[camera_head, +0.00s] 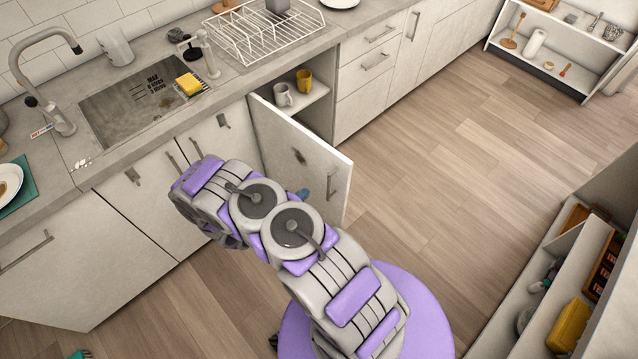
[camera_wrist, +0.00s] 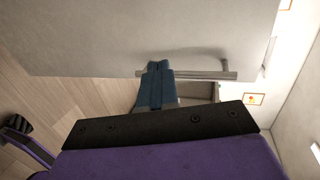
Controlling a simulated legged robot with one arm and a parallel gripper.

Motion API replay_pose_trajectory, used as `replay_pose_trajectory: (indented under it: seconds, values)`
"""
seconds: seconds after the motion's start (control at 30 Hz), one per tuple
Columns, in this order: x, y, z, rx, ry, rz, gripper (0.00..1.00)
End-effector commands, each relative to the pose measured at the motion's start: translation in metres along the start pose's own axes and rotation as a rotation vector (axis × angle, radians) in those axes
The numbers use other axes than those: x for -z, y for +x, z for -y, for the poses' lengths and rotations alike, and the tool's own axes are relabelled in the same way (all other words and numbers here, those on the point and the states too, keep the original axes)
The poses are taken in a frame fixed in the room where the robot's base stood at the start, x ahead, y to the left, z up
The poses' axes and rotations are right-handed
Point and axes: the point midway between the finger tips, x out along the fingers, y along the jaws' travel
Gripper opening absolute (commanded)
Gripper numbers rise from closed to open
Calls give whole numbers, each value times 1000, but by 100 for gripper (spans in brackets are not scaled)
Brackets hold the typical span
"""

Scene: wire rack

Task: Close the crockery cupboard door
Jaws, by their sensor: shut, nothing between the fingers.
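The cupboard door (camera_head: 300,150) is white and stands wide open, swung out from the counter, with its outer face towards my arm. It fills the upper part of the wrist view (camera_wrist: 120,45). Its bar handle (camera_head: 332,182) is near the free edge. In the wrist view the handle (camera_wrist: 205,75) runs right from my fingertips. My gripper (camera_wrist: 158,66) has blue fingers, shut and empty, at the handle's left end by the door's face. I cannot tell whether they touch. In the head view only a blue bit of my gripper (camera_head: 304,193) shows past my arm.
Inside the open cupboard are a white mug (camera_head: 283,95) and a yellow mug (camera_head: 304,80). A wire rack (camera_head: 265,35) stands on the counter above. A sink (camera_head: 150,95) is at left. Low shelves (camera_head: 575,290) stand at lower right. The wooden floor (camera_head: 450,150) right of the door is clear.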

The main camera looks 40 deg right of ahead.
Motion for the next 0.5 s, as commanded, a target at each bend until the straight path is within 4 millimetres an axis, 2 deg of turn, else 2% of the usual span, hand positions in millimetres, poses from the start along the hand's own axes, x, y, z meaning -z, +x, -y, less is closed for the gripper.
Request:
replay_pose_trajectory:
  seconds: [0.03,0.23,0.4,0.5]
  values:
    - [1,12,-2,0,1,-5,0]
    - [2,52,-1,-2,3,-6,0]
    - [1,75,6,-2,3,-3,0]
    - [1,82,9,-1,2,-2,0]
